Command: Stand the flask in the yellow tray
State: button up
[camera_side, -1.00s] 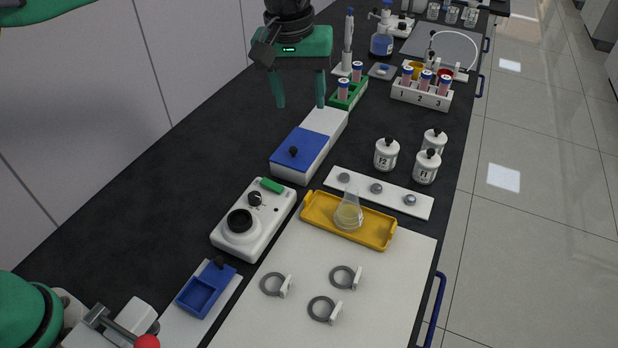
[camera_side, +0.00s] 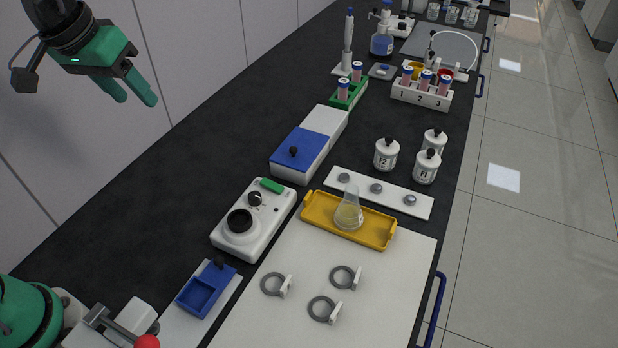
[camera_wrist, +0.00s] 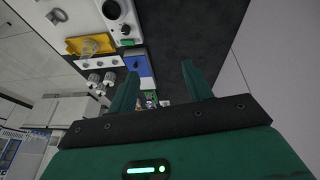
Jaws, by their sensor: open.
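The clear conical flask (camera_side: 348,212) stands upright in the yellow tray (camera_side: 381,236), with pale yellowish liquid in its lower part. The tray lies at the back edge of the white board in the side view. In the wrist view the flask (camera_wrist: 91,47) and the yellow tray (camera_wrist: 74,46) show at the upper left. My green gripper (camera_side: 140,98) is open and empty, high at the upper left of the side view, well apart from the flask. Its two fingers also show in the wrist view (camera_wrist: 158,85) with nothing between them.
Three grey rings (camera_side: 322,309) lie on the white board (camera_side: 385,300). A white device with a black knob (camera_side: 253,221) and a blue-lidded box (camera_side: 299,152) stand left of the tray. White bottles (camera_side: 387,154) and a numbered tube rack (camera_side: 421,96) stand behind. The dark bench at left is clear.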

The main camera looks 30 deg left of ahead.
jog(key=s+a+f+m+t, duration=0.1)
jog(key=s+a+f, duration=0.4)
jog(key=s, duration=0.4)
jog(key=shift+s+a+f+y, duration=0.25)
jog(key=shift+s+f+y, duration=0.1)
jog(key=shift+f+y, duration=0.05)
